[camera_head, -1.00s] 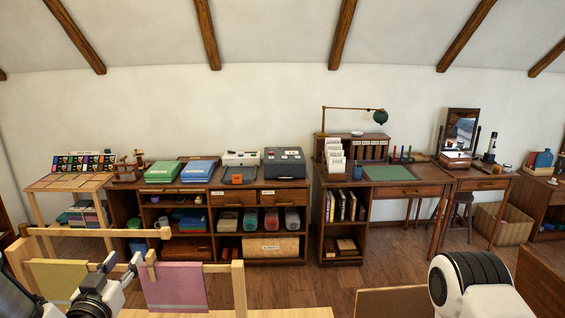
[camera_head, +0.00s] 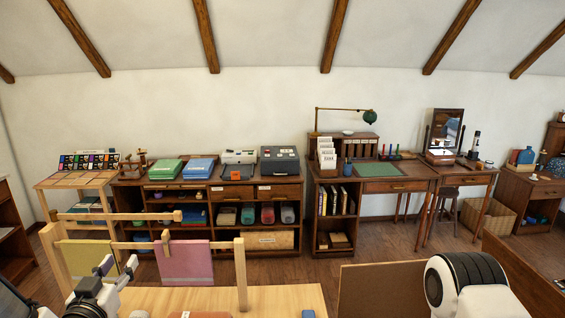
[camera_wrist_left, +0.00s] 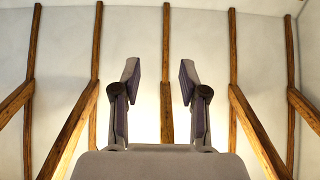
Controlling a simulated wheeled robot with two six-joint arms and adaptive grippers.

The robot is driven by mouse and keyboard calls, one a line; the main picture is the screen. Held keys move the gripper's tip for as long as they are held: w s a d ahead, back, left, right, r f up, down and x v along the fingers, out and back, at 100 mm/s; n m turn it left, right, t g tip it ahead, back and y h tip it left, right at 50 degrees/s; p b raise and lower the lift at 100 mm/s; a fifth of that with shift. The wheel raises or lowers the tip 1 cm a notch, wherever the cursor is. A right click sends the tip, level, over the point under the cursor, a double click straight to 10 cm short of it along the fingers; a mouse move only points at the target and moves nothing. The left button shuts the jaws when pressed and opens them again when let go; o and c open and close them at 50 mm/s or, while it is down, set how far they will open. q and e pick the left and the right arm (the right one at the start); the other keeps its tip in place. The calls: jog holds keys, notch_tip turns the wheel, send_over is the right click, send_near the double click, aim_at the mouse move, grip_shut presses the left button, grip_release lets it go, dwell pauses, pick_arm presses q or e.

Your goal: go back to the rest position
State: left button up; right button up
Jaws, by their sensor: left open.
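My left gripper (camera_head: 119,265) is at the lower left of the head view, in front of a light wooden rack. In the left wrist view, the left gripper (camera_wrist_left: 160,82) has its two fingers apart with nothing between them. It points up toward the white sloping ceiling and its brown beams (camera_wrist_left: 166,60). My right arm shows only as a white and black link at the lower right of the head view; its gripper is out of the picture.
The wooden rack (camera_head: 241,275) carries a yellow cloth (camera_head: 88,258) and a pink cloth (camera_head: 185,262) beside my left gripper. A light wooden tabletop (camera_head: 270,298) lies at the bottom. A brown board (camera_head: 382,288) stands right of it. Shelves and desks line the far wall, with open floor before them.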

pick_arm(q)
jog(key=s+d+f+g, duration=0.2)
jog(key=s+f+g, duration=0.15)
jog(key=f, duration=0.45)
jog(key=s+d+f+g+h, duration=0.1)
jog(key=s+d+f+g, duration=0.2)
jog(key=f, duration=0.5)
jog(key=s+d+f+g, duration=0.1)
jog(key=s+f+g, duration=0.2)
jog(key=s+f, duration=0.35)
jog(key=s+d+f+g, duration=0.2)
jog(key=s+f+g, duration=0.6)
jog(key=s+f, duration=0.85)
jog(key=s+f+b, duration=0.3)
jog(key=f+b, duration=0.5)
jog(key=b, duration=0.2)
jog(key=shift+d, duration=0.15)
pick_arm(e)
notch_tip(320, 180, down, 10)
jog(key=shift+s, duration=0.15)
pick_arm(q)
jog(key=shift+f+g, duration=0.15)
jog(key=shift+g, duration=0.1)
